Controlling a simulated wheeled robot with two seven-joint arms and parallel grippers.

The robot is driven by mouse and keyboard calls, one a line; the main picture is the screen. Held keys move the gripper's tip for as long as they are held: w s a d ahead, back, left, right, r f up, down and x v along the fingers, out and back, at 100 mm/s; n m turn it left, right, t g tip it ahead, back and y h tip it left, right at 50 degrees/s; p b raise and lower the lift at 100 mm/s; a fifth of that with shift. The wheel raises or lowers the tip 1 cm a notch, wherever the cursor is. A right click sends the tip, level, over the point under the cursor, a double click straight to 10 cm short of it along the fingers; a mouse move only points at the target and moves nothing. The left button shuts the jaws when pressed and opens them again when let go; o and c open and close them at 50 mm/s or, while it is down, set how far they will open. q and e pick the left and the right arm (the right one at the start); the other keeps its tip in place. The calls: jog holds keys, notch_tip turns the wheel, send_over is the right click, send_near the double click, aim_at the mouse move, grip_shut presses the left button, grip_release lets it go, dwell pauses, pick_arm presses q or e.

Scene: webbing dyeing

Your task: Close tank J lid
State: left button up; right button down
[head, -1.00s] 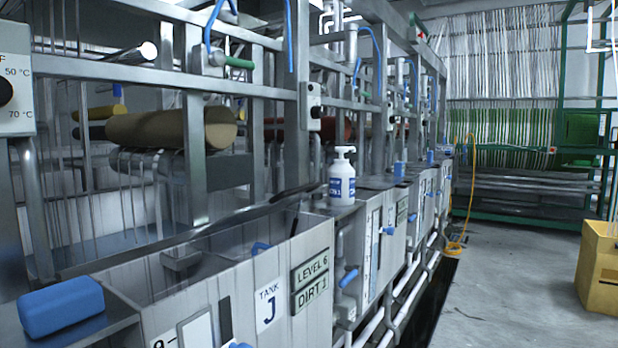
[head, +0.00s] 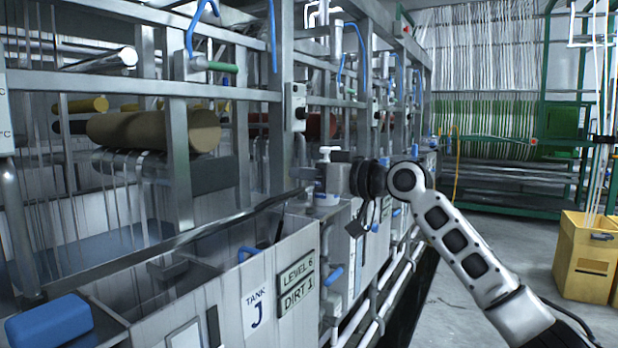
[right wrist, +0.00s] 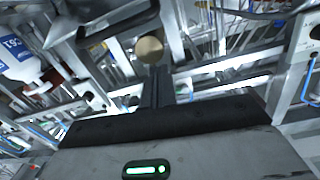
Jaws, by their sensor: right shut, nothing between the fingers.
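Tank J (head: 228,302) is the grey metal tank at lower left in the head view, with a "TANK J" label on its front. Its top is open and I see into it. A long dark edge (head: 170,243), which looks like its raised lid, runs slantwise along the back of the opening. My right gripper (head: 308,182) reaches in from the right, at the far right end of that edge. I cannot tell whether it touches it. In the right wrist view its fingers (right wrist: 157,86) are together and empty. My left gripper is out of view.
A white pump bottle (head: 327,199) stands just beyond tank J, partly behind my right gripper; it also shows in the right wrist view (right wrist: 18,62). A blue block (head: 48,332) lies at the near left. Metal frame posts rise behind the tank. Yellow boxes (head: 583,262) stand on the floor at right.

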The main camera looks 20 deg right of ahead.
aim_at(275, 197)
jog(key=p+x, duration=0.1)
jog(key=x, duration=0.6)
jog(key=shift+s+r, duration=0.1)
jog(key=f, duration=0.1)
jog(key=s+f, duration=0.1)
jog(key=f, duration=0.2)
jog(key=shift+s+d, duration=0.3)
jog(key=shift+d, duration=0.1)
jog(key=shift+f, duration=0.1)
